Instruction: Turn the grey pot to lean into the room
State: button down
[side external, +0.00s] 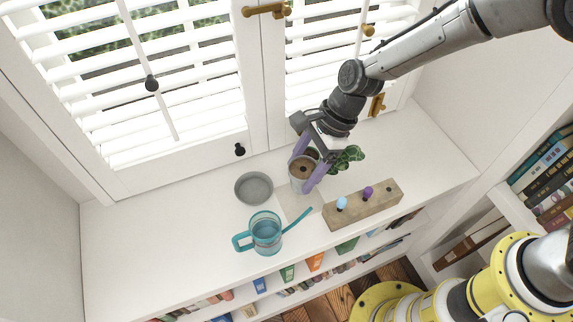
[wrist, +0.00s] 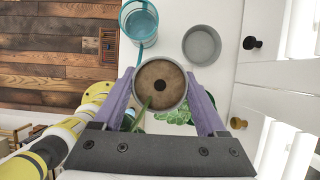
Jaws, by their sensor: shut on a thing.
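The grey pot (side external: 299,182), with brown soil on top, is between the purple fingers of my gripper (side external: 302,174). The fingers are shut on its sides. The wrist view shows the pot (wrist: 147,78) from above, upright, with a finger of my gripper (wrist: 160,85) on either side. Its green leaves (side external: 347,157) lean out to the right in the side view, along the sill rather than toward the room. In the wrist view the leaves (wrist: 173,116) show below the pot, partly hidden by my gripper. I cannot tell whether the pot's base touches the sill.
A pale square (side external: 296,207) lies just in front of the pot. A grey dish (side external: 254,187) and a teal watering can (side external: 266,233) stand to the left. A wooden block (side external: 362,206) with blue and purple knobs stands front right. Shuttered windows are behind; the sill's far left is clear.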

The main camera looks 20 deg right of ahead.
aim_at(300, 172)
jog(key=shift+s+d+r, duration=0.2)
jog(key=shift+r, duration=1.55)
jog(key=w+a+f+m+t, duration=0.1)
jog(key=w+a+f+m, duration=0.1)
jog(key=w+a+f, duration=0.3)
jog(key=w+a+f+m, duration=0.2)
jog(key=w+a, duration=0.1)
jog(key=w, duration=0.3)
jog(key=shift+n, duration=0.3)
jog(key=f, duration=0.4)
jog(key=a+f, duration=0.1)
jog(key=f, duration=0.1)
jog(key=shift+s, duration=0.15)
jog(key=shift+f, duration=1.25)
